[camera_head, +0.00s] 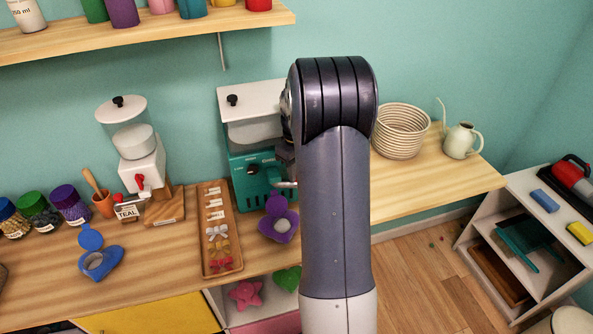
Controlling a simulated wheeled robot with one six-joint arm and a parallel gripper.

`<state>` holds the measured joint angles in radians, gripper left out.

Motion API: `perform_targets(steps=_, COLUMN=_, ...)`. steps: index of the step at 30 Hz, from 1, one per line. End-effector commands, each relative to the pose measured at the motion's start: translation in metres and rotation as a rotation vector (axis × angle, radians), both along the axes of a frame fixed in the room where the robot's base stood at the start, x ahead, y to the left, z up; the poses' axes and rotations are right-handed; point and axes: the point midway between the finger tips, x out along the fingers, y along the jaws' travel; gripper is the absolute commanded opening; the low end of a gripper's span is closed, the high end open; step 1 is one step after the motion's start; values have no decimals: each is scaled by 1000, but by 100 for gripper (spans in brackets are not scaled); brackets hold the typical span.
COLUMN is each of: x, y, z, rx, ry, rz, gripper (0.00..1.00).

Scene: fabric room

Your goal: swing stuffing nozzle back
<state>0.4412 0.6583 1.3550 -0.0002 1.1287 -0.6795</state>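The stuffing machine, a teal box (244,163) with a clear, white-lidded hopper (253,128), stands against the wall on the wooden counter. A short pale rod (284,184), possibly its nozzle, sticks out at its front right. My arm hides the right side of the machine, so the nozzle's full position cannot be told. My gripper is hidden behind my arm, and its fingers do not show. A purple plush with a round, pale opening (281,225) lies on the counter just below the rod.
A wooden tray (207,262) of bows lies left of the purple plush. A white dispenser (144,166), jars and a blue plush (99,261) stand farther left. A rope basket (375,141) and watering can (461,140) are right of my arm. A shelf (110,34) hangs above.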

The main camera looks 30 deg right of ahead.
Motion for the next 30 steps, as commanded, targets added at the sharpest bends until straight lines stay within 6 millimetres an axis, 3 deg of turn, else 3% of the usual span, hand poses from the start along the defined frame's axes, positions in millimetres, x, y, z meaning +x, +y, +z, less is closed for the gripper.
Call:
perform_targets(steps=15, x=2, y=-1, z=1, rx=-1, ry=-3, rz=18, gripper=0)
perform_targets(steps=16, x=2, y=-1, z=1, rx=-1, ry=-3, rz=18, gripper=24)
perform_targets(steps=23, x=1, y=-1, z=0, rx=-1, ry=-1, rz=18, gripper=43)
perform_targets(steps=30, x=1, y=-1, z=1, rx=0, ry=-1, rz=18, gripper=45)
